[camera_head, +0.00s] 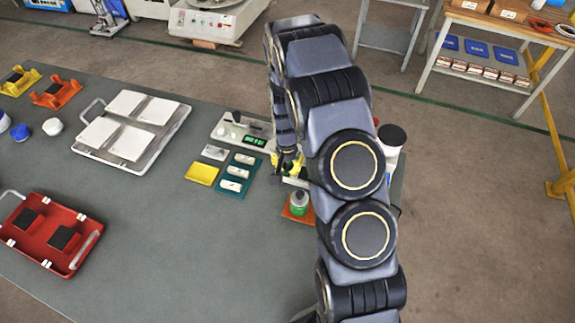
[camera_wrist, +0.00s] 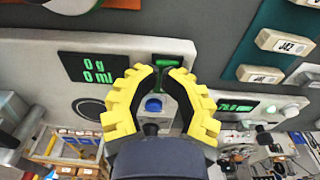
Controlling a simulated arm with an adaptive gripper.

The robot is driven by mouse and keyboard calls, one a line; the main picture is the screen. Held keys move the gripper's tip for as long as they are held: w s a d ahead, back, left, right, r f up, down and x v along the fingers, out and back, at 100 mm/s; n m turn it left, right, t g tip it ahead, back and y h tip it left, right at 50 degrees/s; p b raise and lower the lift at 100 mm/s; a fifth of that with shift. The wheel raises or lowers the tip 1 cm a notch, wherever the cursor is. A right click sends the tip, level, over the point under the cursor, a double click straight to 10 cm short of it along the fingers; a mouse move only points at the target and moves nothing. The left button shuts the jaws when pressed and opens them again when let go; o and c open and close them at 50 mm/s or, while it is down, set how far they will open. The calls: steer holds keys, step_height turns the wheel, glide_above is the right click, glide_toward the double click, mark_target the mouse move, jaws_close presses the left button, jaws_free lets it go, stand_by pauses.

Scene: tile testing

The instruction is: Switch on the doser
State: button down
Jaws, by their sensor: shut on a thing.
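The doser panel (camera_wrist: 40,62) is a pale front with a black display (camera_wrist: 97,69) reading "0 g" and "0 ml" in green. A green-lit switch (camera_wrist: 164,80) sits right of the display, with a blue round button (camera_wrist: 153,105) below it. My gripper (camera_wrist: 167,70) has its yellow ribbed fingertips closed on the switch from both sides. The tips partly cover it, so its exact position is unclear. In the head view my gripper (camera_head: 289,163) shows only as a bit of yellow at the bench unit, mostly hidden by my arm.
A second green display (camera_wrist: 236,107) with a pale knob (camera_wrist: 290,114) is beside the doser. A teal tray (camera_head: 235,188) with labelled blocks and a yellow sheet (camera_head: 202,172) lie close by. A green-capped bottle (camera_head: 299,203) stands near my arm. The bench (camera_head: 190,240) is clear at front centre.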

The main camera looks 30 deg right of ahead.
steer(key=shift+w+d, duration=0.5)
steer(key=shift+d, duration=0.15)
steer(key=shift+r, duration=0.15)
step_height(320, 180, up, 14)
steer(key=w+d, duration=0.1)
steer(key=shift+w+d, duration=0.15)
steer(key=shift+w, duration=0.1)
steer(key=shift+s+a+r+g+y, duration=0.25)
steer(key=shift+s+a+g+y, duration=0.25)
steer(key=shift+g+y, duration=0.4)
steer(key=shift+f, duration=0.15)
